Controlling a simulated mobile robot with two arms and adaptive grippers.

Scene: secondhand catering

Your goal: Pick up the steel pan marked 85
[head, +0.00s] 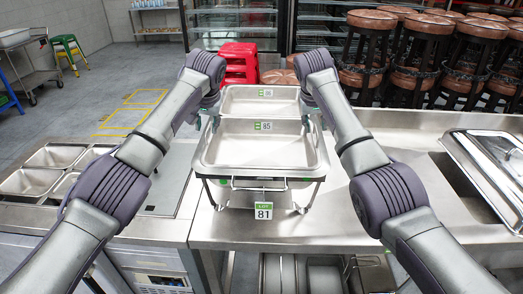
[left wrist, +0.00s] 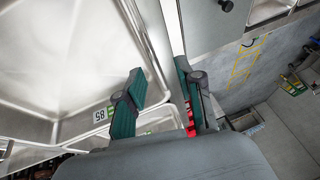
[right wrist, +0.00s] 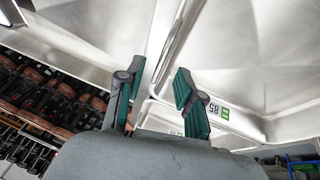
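The steel pan marked 85 (head: 262,152) is a shallow, empty rectangular pan seated in a wire-legged stand on the steel counter. Its green-and-white 85 tag is on the far inner side. It also fills much of the left wrist view (left wrist: 70,60) and right wrist view (right wrist: 255,55). My left gripper (head: 215,119) is at the pan's left side. In the left wrist view, its fingers (left wrist: 160,108) stand apart on either side of the rim. My right gripper (head: 306,120) is at the right side, its fingers (right wrist: 157,97) also apart around the rim. I cannot tell whether any finger touches it.
A second steel pan (head: 258,105) with its own tag stands directly behind. A tag reading 81 (head: 263,211) hangs at the front. Small pans (head: 35,182) lie left; a steel lid (head: 490,165) lies right. Red stools (head: 238,62) and brown stools (head: 400,60) stand beyond.

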